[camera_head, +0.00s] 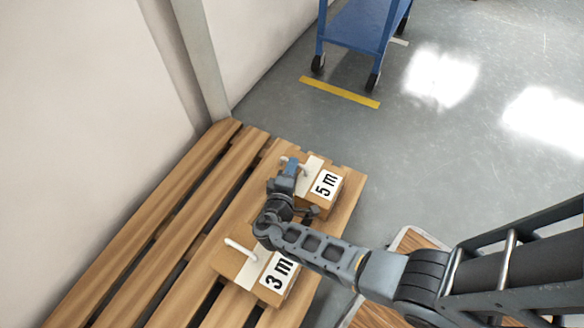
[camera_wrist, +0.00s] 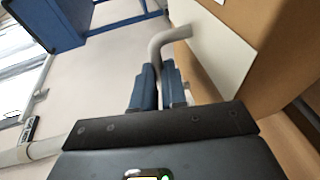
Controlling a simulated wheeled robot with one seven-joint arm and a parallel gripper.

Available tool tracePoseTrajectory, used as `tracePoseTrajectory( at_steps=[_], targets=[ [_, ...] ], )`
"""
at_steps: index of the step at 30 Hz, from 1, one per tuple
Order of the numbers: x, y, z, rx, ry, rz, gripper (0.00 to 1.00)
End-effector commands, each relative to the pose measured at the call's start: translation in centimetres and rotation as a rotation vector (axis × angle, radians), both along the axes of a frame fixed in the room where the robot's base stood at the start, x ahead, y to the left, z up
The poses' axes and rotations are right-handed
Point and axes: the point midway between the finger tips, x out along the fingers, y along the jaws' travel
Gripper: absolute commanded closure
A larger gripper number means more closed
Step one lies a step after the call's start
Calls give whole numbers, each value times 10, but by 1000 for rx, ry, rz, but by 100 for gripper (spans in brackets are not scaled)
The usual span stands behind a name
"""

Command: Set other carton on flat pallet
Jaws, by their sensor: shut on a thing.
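The 5 m carton (camera_head: 310,193), brown with a white top strip and a black-on-white label, is at the far right end of the flat wooden pallet (camera_head: 188,178). I cannot tell whether it rests on the slats or hangs just above them. My gripper (camera_head: 289,169) is at its left side. In the wrist view my blue fingers (camera_wrist: 160,82) are shut on the carton's pale bent handle (camera_wrist: 166,42), with its brown side (camera_wrist: 285,45) to the right. The 3 m carton (camera_head: 232,262) sits on the pallet nearer, its white handle pointing up-left.
A pale wall (camera_head: 90,110) and a post (camera_head: 203,60) border the pallet's left side. A blue cart (camera_head: 358,28) stands beyond a yellow floor line (camera_head: 340,91). Another wooden-topped surface (camera_head: 372,316) lies below my arm. The pallet's left slats are bare.

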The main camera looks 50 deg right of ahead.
Motion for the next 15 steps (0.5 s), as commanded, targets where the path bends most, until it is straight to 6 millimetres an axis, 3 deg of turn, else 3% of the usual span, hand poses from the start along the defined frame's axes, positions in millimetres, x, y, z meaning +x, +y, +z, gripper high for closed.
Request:
tracePoseTrajectory(
  at_steps=[1, 2, 9, 15],
  targets=[
    [0, 0, -2, -1, 0, 0, 100],
    [0, 0, -3, 0, 0, 0, 87],
    [0, 0, -2, 0, 0, 0, 64],
    [0, 0, -2, 0, 0, 0, 62]
  ],
)
